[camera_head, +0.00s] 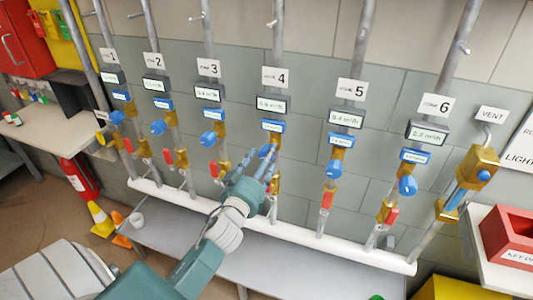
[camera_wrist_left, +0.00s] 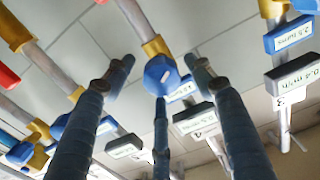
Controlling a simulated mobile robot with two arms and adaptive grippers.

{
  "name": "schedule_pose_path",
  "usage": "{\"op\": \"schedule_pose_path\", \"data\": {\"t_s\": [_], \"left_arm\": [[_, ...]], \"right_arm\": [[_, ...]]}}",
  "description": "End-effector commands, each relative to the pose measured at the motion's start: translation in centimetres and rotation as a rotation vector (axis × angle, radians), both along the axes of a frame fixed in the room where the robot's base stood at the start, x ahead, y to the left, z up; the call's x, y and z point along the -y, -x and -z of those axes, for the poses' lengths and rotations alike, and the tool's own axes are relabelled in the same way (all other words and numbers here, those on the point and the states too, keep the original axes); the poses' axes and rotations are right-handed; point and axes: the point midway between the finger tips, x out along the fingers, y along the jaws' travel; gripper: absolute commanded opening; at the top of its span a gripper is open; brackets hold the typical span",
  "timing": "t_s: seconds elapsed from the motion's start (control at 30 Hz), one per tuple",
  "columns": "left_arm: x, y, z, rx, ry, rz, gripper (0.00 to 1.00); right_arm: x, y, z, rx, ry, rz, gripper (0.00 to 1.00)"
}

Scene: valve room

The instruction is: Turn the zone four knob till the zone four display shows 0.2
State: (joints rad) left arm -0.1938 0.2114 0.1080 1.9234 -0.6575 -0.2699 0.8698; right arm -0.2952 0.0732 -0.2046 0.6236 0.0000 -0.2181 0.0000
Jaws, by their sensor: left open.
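The zone four display (camera_head: 271,105) is a dark box with a pale screen under the "4" sign; its digits are too small to read surely. Below it is a blue readout tag (camera_head: 272,126) on the zone four pipe. My left gripper (camera_head: 262,160) is open at this pipe and largely hides the zone four knob in the head view. In the left wrist view the blue faceted knob (camera_wrist_left: 160,75) sits between the spread fingers on a brass valve. I cannot tell whether any finger touches it. My right gripper is not in view.
Neighbouring pipes carry the zone three knob (camera_head: 208,139) and zone five knob (camera_head: 333,168), with red-handled valves below. A white horizontal pipe (camera_head: 300,235) runs along the bottom above a grey bench. A red box (camera_head: 510,238) stands at the right.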

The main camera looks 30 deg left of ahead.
Motion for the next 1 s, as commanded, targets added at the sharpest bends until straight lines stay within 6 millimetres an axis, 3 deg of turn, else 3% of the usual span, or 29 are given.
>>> {"op": "schedule_pose_path", "data": {"t_s": [0.2, 0.47, 0.5, 0.7, 0.73, 1.0], "left_arm": [[-0.5, -1.8, 0.0, -0.001, 0.000, 0.000, 0.54], [-0.5, -1.9, 0.1, -0.001, 0.000, 0.000, 0.54], [-0.5, -1.9, 0.1, -0.001, 0.000, 0.000, 0.52], [-0.5, -1.9, 0.1, -0.002, 0.000, 0.000, 0.13], [-0.5, -1.9, 0.1, -0.002, 0.000, 0.000, 0.10], [-0.5, -1.9, 0.2, -0.008, -0.018, -0.001, 0.10]], "right_arm": [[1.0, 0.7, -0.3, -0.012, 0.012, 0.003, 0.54], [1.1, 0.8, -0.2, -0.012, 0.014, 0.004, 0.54], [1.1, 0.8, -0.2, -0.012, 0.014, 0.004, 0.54], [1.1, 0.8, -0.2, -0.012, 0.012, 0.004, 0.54], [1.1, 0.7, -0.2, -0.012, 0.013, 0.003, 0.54], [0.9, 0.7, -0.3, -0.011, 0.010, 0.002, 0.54]]}}
